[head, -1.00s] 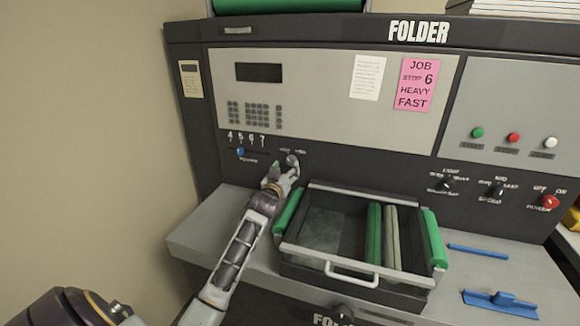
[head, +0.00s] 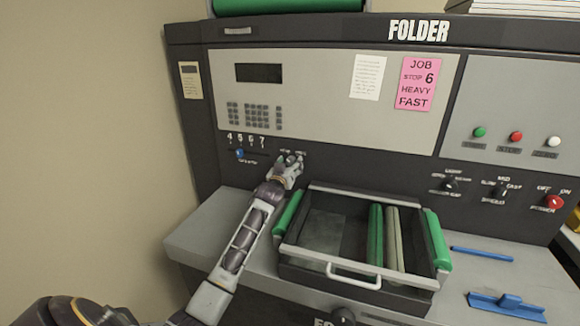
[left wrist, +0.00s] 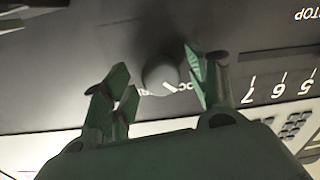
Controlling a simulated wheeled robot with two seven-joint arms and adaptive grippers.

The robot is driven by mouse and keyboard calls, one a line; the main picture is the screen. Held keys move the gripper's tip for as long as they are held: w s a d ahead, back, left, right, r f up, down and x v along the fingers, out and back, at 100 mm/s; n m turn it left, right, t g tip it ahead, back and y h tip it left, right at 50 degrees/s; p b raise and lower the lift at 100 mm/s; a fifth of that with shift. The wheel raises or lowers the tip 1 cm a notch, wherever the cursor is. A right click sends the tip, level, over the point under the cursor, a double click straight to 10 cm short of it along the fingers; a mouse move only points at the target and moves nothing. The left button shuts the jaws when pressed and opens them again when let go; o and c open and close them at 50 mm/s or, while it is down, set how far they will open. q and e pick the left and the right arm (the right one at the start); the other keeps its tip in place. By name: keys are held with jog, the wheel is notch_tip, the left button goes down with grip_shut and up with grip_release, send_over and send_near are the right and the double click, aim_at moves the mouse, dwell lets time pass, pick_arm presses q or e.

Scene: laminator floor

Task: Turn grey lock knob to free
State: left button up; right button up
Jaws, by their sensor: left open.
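The grey lock knob (left wrist: 158,76) is round with a short white pointer line. In the left wrist view, which is upside down, the line slants toward the partly hidden label ending in "OCK" beside it. My left gripper (left wrist: 157,82) is open, with its green-padded fingers on either side of the knob. I cannot tell whether either finger touches it. In the head view the left gripper (head: 289,163) is at the folder's front panel, right of the number scale, and its fingers mostly cover the knob. My right gripper is not in view.
A blue slider (head: 239,154) sits left of the knob under the numbers. The dark tray (head: 340,268) with green rollers stands on the ledge to the lower right. Blue tools (head: 505,303) lie farther right. More knobs (head: 450,186) line the right panel.

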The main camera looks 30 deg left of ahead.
pick_arm(q)
jog(key=shift+c, duration=0.2)
jog(key=c, duration=1)
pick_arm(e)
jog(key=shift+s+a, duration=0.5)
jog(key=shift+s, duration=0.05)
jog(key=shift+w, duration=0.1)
